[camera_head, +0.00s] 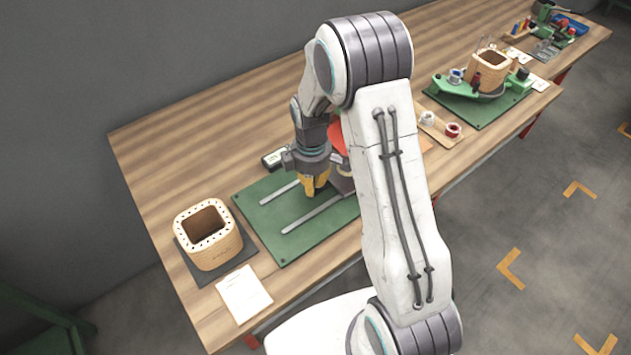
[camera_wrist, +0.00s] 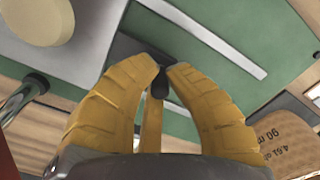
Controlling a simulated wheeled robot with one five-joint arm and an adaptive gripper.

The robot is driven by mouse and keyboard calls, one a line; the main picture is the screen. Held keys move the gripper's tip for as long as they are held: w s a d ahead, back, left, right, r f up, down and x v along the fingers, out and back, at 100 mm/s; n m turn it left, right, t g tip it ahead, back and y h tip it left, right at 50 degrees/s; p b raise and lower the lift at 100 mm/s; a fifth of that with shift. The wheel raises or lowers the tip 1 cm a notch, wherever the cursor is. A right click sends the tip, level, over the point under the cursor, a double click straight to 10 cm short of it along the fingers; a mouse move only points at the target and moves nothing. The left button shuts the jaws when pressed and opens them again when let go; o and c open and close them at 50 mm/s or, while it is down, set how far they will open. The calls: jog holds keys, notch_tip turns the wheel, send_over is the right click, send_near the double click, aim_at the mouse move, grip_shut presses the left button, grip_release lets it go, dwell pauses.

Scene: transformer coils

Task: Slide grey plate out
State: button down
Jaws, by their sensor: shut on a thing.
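My gripper (camera_head: 315,190), with yellow fingers, is low over the green board (camera_head: 283,244) that has two pale metal rails. In the wrist view the fingertips (camera_wrist: 163,70) are closed on a small dark knob or handle (camera_wrist: 160,86). A dark grey flat piece (camera_wrist: 126,46) lies just beyond the fingertips, between the pale strips of the green board; it looks like the grey plate, mostly hidden by the fingers.
A wooden coil former (camera_head: 208,238) stands on a dark square plate (camera_head: 190,265) at the left, with a white paper sheet (camera_head: 243,294) in front. A cream disc (camera_wrist: 38,20) is near my fingers. A second former (camera_head: 489,72) stands on a green fixture at the far right.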

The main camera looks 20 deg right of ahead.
aim_at(258, 228)
jog(key=s+a+b, duration=0.1)
jog(key=a, duration=0.4)
jog(key=s+a, duration=0.2)
jog(key=a, duration=0.3)
jog(key=s+a+b, duration=0.1)
jog(key=s+a, duration=0.1)
jog(key=a, duration=0.3)
jog(key=shift+f+b, duration=0.15)
jog(key=shift+b, duration=0.15)
jog(key=c, duration=1.2)
grip_release()
jog(key=shift+c, duration=0.2)
notch_tip(258, 228, up, 12)
